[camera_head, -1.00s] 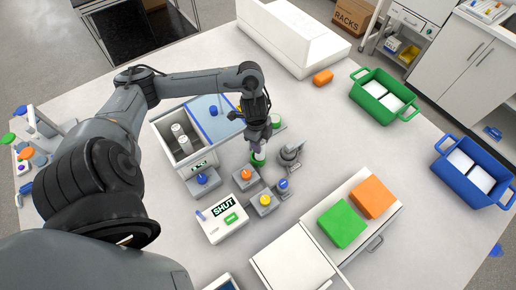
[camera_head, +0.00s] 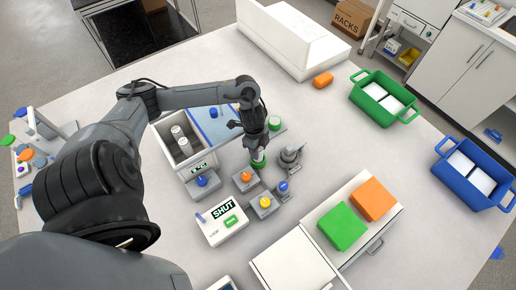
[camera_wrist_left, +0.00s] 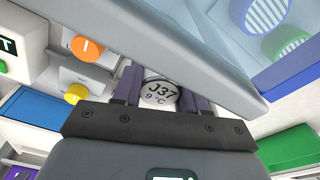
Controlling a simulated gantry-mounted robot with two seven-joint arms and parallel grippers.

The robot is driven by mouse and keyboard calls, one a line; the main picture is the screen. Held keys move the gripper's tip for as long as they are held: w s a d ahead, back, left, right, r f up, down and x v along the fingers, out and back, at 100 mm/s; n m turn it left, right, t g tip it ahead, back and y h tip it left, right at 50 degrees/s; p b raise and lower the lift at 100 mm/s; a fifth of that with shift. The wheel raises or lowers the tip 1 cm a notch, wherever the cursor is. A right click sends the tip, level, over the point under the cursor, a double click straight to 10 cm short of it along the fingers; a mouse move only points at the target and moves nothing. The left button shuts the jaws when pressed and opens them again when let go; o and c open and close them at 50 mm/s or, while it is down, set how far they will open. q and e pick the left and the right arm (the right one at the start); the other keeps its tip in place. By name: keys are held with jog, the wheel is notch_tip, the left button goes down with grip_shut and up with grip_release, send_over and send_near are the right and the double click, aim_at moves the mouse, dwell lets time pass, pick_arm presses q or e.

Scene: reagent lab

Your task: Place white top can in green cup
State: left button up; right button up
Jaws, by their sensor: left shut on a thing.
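My left gripper (camera_head: 258,150) is shut on a can with a white top (camera_wrist_left: 158,92), marked "J37 9 °C" in the left wrist view. The fingers sit on both sides of the can. In the head view the gripper points down right over a green cup (camera_head: 257,161), whose rim shows just below the fingertips. The gripper hides most of the can in the head view. I cannot tell whether the can is inside the cup or just above it. My right gripper is not in view.
A box (camera_head: 205,167) with two white cans inside stands left of the gripper. Orange (camera_head: 246,176), yellow (camera_head: 265,202) and blue (camera_head: 283,185) knobs and a grey fixture (camera_head: 290,156) stand close by. Another green-topped piece (camera_head: 275,124) is behind.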

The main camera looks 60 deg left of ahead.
pick_arm(q)
jog(key=o, duration=1.1)
jog(key=shift+f, duration=0.1)
jog(key=shift+o, duration=0.2)
